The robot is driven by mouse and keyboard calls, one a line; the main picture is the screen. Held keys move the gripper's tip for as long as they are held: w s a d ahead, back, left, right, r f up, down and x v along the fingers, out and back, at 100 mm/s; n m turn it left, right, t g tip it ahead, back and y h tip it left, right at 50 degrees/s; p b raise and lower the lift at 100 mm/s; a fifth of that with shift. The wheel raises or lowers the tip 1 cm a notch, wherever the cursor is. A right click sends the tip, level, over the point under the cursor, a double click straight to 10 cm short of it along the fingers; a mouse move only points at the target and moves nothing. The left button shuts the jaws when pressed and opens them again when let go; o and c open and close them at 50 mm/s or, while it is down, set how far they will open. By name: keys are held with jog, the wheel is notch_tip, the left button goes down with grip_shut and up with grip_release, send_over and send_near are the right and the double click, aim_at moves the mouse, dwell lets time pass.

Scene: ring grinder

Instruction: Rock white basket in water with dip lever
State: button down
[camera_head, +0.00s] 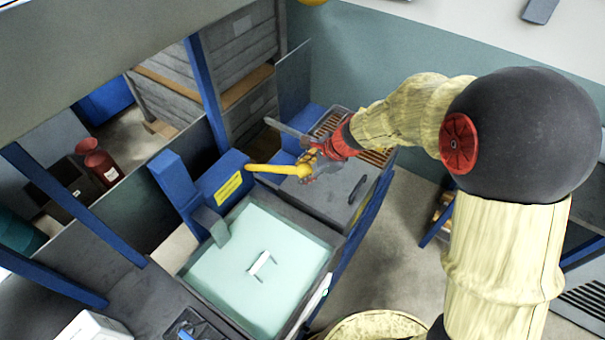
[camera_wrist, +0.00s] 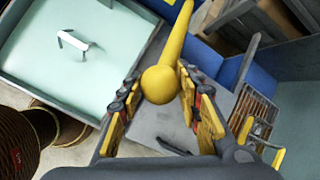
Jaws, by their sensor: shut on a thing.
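The yellow dip lever (camera_head: 268,168) sticks out to the right from a blue housing (camera_head: 222,184) with a yellow label. My gripper (camera_head: 310,165) is shut on the lever's round yellow end, seen between the two fingers (camera_wrist: 158,100) in the wrist view; the lever's shaft (camera_wrist: 178,35) runs up from there. The water tank (camera_head: 330,262) is full of pale green water. Only a white handle (camera_head: 261,263) of the basket shows at the water's middle; it also shows in the wrist view (camera_wrist: 75,42). The rest of the basket is hidden.
A grey lid with a dark handle (camera_head: 357,189) lies behind and right of the tank. An orange-brown slatted grate (camera_head: 330,123) is beyond it. Blue frame posts (camera_head: 205,90) stand behind. A white box (camera_head: 92,326) sits at the lower left.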

jog(key=s+d+f+t+y+b, duration=0.1)
jog(key=s+d+f+b, duration=0.1)
jog(key=f+b, duration=0.6)
jog(key=d+b, duration=0.1)
jog(key=b, duration=0.3)
jog(key=shift+s+b, duration=0.15)
jog(key=shift+b, duration=0.15)
jog(key=c, duration=1.5)
grip_release()
jog(key=shift+o, duration=1.3)
jog(key=shift+r, duration=0.1)
